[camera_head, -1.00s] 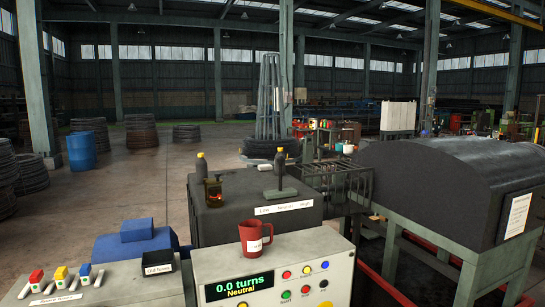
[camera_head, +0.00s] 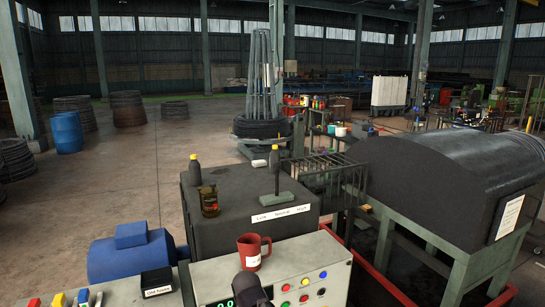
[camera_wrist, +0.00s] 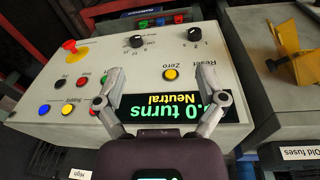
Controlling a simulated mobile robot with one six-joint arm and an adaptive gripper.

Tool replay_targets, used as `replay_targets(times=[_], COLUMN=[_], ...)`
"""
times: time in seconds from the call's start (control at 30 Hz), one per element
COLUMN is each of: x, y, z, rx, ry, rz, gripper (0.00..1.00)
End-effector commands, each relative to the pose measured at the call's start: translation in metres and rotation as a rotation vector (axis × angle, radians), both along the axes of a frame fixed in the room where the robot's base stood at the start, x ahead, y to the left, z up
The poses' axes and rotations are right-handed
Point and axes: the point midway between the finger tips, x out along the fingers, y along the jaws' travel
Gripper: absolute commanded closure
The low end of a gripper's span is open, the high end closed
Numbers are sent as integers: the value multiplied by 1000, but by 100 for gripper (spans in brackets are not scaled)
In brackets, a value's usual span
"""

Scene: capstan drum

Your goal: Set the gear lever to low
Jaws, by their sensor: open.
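A white label (camera_head: 284,213) on the box's front edge reads Low, Neutral, High. The control panel display (camera_wrist: 173,108) reads Neutral in the wrist view. My gripper (camera_wrist: 171,80) is open and empty, its two fingers spread over the panel by the display. In the head view a dark part of my arm shows at the bottom, in front of the panel and well short of the lever. The lever is not in the wrist view.
A red mug (camera_head: 252,252) stands on the control panel (camera_head: 325,262), between my arm and the box. A brass-coloured oiler (camera_head: 209,200) and a yellow-capped bottle (camera_head: 194,170) stand left of the lever. A railing and a large dark cover (camera_head: 440,180) are at right.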

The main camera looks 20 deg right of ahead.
Motion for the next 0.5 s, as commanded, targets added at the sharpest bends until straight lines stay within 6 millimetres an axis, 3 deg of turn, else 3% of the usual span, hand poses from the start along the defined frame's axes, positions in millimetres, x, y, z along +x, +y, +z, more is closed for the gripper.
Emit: replay_targets(times=[0.03,0.27,0.37,0.5], x=[8,46,73,127], y=[-2,-19,-34,-68], z=[20,65,87,119], rx=[-14,-107,-170,-296], ry=[-12,-93,-154,-298], rz=[-11,-99,-164,-290], gripper=[10,10,10,10])
